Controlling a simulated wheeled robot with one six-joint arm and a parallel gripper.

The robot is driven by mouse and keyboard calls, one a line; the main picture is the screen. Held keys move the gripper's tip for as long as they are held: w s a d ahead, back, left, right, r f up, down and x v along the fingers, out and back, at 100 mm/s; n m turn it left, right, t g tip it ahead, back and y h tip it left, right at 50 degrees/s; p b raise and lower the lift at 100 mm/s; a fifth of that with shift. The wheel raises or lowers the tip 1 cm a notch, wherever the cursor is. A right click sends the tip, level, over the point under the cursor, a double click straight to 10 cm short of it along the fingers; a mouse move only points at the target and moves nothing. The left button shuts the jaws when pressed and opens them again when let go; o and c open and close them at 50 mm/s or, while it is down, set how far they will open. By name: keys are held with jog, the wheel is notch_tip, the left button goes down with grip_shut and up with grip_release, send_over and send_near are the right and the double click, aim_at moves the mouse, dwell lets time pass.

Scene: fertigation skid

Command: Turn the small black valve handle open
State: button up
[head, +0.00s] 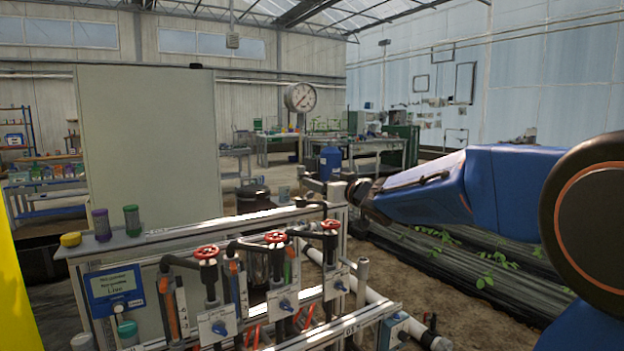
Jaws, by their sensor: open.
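A small black upright piece (432,322), which looks like the small valve handle, stands on the white pipe (385,300) at the lower right of the skid. It is small here, and I cannot tell its turned position. My blue arm reaches in from the right, and my dark gripper (358,197) is at its left end, beside the skid's far right post. The gripper is open and appears empty; its fingers are hard to make out. It is above and to the left of the black piece, clearly apart from it.
The skid carries red handwheels (275,237) on black pipes and blue knobs (285,304) on white plates. A display box (116,289) is at the left. Planted beds lie right.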

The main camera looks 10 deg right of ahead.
aim_at(310, 176)
jog(key=x, duration=0.6)
jog(key=shift+w, duration=0.2)
jog(key=c, duration=1)
